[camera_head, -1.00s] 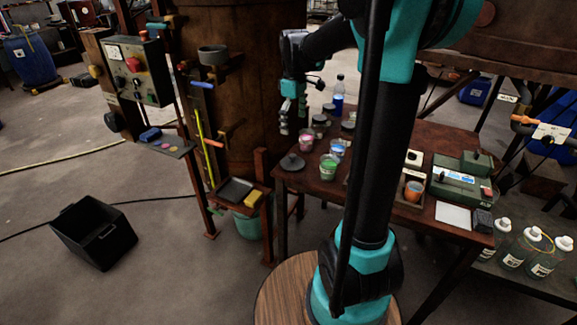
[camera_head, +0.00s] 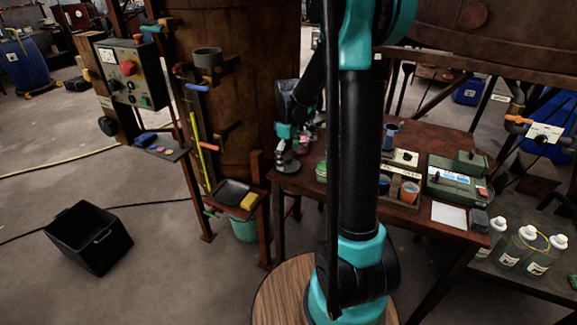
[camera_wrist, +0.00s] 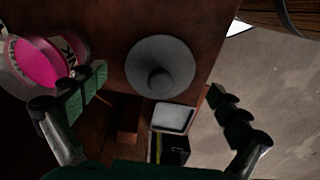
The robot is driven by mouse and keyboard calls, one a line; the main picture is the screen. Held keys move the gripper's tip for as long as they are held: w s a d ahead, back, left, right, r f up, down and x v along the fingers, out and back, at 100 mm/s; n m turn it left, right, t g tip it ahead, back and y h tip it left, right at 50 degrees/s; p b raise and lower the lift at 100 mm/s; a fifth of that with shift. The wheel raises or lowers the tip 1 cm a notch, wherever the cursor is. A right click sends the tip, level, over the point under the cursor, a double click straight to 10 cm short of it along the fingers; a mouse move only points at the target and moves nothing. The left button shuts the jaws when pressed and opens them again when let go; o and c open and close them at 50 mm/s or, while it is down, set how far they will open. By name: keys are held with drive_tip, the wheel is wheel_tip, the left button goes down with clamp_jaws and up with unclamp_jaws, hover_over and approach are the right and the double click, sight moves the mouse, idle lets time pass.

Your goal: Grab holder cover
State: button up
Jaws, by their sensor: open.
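A round grey cover with a raised middle knob (camera_wrist: 160,68) lies near the table's edge in the wrist view. In the head view this dark cover (camera_head: 288,166) is at the table's near left corner, partly hidden by my gripper. My gripper (camera_wrist: 157,84) is open and empty, with one finger to the left of the cover and one to the right. The fingers look apart from it. In the head view my gripper (camera_head: 283,147) points down just above the cover.
A pot with pink contents (camera_wrist: 42,62) sits close by my left finger. A wooden holder with cups (camera_head: 404,203) and a green case (camera_head: 452,182) are further right on the table. A black bin (camera_head: 88,238) stands on the floor at left.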

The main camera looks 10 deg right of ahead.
drive_tip(key=shift+f, duration=0.35)
drive_tip(key=shift+c, duration=0.3)
drive_tip(key=c, duration=1.7)
drive_tip(key=shift+s, duration=0.1)
